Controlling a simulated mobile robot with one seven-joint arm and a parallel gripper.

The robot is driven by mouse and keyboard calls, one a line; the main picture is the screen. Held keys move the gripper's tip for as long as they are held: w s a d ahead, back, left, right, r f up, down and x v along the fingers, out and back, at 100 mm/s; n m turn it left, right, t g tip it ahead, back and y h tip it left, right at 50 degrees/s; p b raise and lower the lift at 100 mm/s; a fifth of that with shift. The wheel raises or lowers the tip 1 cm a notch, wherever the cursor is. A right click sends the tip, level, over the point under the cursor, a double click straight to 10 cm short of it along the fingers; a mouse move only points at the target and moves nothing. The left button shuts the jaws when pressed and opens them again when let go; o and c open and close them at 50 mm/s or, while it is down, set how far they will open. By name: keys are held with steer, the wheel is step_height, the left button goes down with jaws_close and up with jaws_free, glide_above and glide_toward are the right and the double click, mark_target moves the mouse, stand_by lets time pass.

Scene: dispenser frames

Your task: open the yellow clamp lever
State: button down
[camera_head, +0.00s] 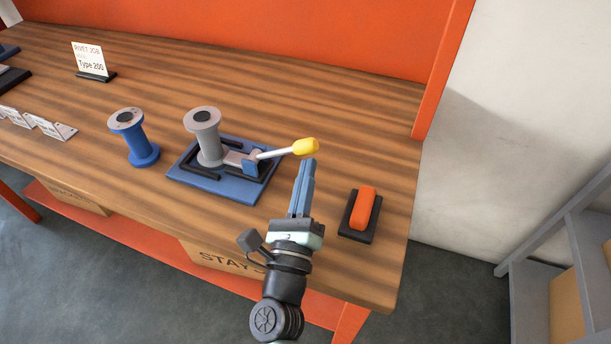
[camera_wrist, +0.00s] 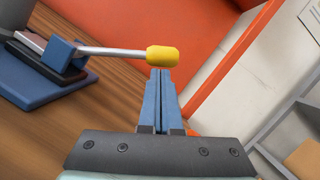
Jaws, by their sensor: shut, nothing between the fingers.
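The clamp lever is a silver rod with a yellow knob (camera_head: 305,146) at its right end. It runs from a blue pivot block on a blue base plate (camera_head: 215,190), which also carries a grey spool (camera_head: 204,135). The yellow knob shows in the wrist view (camera_wrist: 162,59) just beyond the fingertips. My gripper (camera_head: 307,165) is shut and empty, with its blue fingers side by side. Its tips lie close to the knob, on the near side of it. I cannot tell whether they touch it.
A blue spool (camera_head: 134,137) stands left of the base plate. An orange block on a black base (camera_head: 361,212) lies right of my gripper. Wood is clear behind the clamp, before the orange back panel (camera_head: 270,35).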

steer(key=shift+a+r+n+p, duration=0.1)
steer(key=shift+r+n+p, duration=0.4)
steer(key=shift+p, duration=0.2)
steer(key=shift+w+a+r+n+y+p, duration=0.15)
steer(key=shift+r+n+y+p, duration=0.25)
steer(key=shift+r+n+p, duration=0.55)
steer(key=w+a+r+n+g+y+p, duration=0.2)
steer(key=a+r+n+p, duration=0.3)
steer(key=p, duration=1.6)
steer(key=shift+w+a+r+n+g, duration=0.4)
steer(key=shift+a+n, duration=1.65)
steer(key=shift+n, duration=0.5)
